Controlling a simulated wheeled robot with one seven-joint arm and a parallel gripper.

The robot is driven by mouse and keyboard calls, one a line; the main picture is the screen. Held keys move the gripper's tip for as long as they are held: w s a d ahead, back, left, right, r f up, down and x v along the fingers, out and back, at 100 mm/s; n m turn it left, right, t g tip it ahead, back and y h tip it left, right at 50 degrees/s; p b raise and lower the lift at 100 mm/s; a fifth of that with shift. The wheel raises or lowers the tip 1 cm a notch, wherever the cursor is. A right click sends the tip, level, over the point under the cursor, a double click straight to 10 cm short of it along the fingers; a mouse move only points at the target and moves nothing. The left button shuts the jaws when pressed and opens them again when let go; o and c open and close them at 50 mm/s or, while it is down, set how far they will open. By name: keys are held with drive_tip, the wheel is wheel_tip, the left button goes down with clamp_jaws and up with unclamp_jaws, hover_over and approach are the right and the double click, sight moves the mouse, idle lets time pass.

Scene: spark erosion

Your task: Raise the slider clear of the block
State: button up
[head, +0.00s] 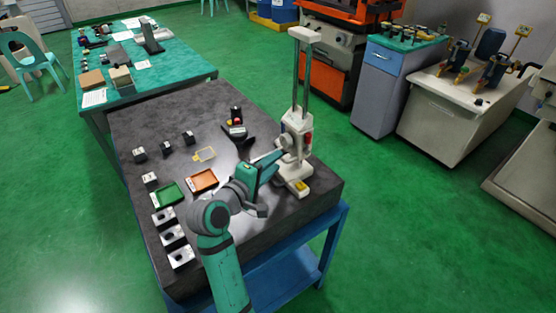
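The tall gauge stand has two upright rods and a pale base (295,186) at the right side of the dark stone table. Its pale slider (297,128), with a red part on its right side, sits low on the rods. My gripper (281,156) is at the left side of the slider, by a round grey knob (288,142). Its fingers are too small and overlapped to tell whether they touch the knob or are closed. I cannot tell which block is under the slider; several small dark-and-light blocks, one of them here (189,137), stand apart to the left.
The stone table (150,115) also holds a green tray (168,193), an orange tray (202,181), a yellow-framed piece (205,154) and a dark item with red (236,116). A green-topped bench (180,64) adjoins behind.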

drive_tip(key=shift+x, duration=1.2)
drive_tip(key=shift+c, duration=0.7)
clamp_jaws()
